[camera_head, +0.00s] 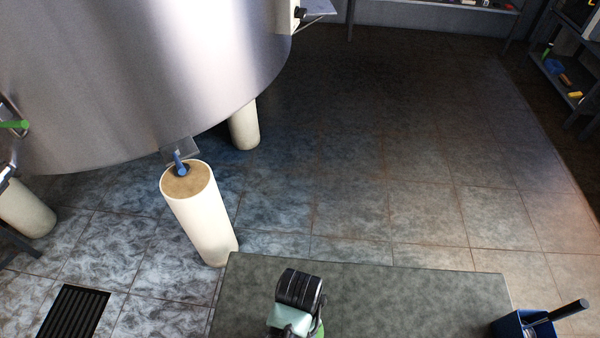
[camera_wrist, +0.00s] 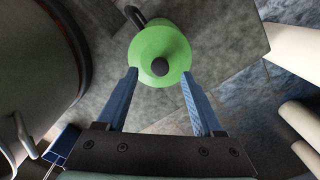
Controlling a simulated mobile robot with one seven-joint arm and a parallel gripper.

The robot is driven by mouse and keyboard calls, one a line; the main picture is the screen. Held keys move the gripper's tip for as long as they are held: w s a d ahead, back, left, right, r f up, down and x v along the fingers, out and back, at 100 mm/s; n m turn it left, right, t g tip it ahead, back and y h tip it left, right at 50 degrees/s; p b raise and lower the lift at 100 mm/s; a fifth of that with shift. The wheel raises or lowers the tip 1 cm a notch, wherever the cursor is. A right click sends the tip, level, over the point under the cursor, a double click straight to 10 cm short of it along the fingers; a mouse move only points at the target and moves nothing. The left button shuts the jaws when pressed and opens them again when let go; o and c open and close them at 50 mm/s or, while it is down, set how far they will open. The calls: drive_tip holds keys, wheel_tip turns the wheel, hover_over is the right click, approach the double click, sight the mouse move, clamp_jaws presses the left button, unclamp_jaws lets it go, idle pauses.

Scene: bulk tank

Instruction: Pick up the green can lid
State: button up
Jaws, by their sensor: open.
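The green can lid (camera_wrist: 160,45) is a round disc with a dark knob in its middle. It shows in the upper middle of the wrist view, with a black curved handle (camera_wrist: 136,16) sticking out at its upper left. My gripper (camera_wrist: 160,73) is open, its two blue fingers pointing at the lid. The fingertips appear on either side of the lid's near part. I cannot tell how far they are above it or whether they touch. In the head view, only a green sliver (camera_head: 319,330) shows beside my arm, which hides the rest.
A grey bench top (camera_head: 400,290) lies under my arm, mostly clear. A blue box (camera_head: 522,325) with a black-handled tool stands at its right end. A large steel tank (camera_head: 130,70) on white legs stands at the left. Shelves (camera_head: 560,75) are at the far right.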

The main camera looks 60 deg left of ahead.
wheel_tip(320, 180, down, 5)
drive_tip(key=shift+w+f+b, duration=0.1)
drive_tip(key=shift+f+b, duration=0.1)
drive_tip(key=shift+b, duration=0.65)
clamp_jaws()
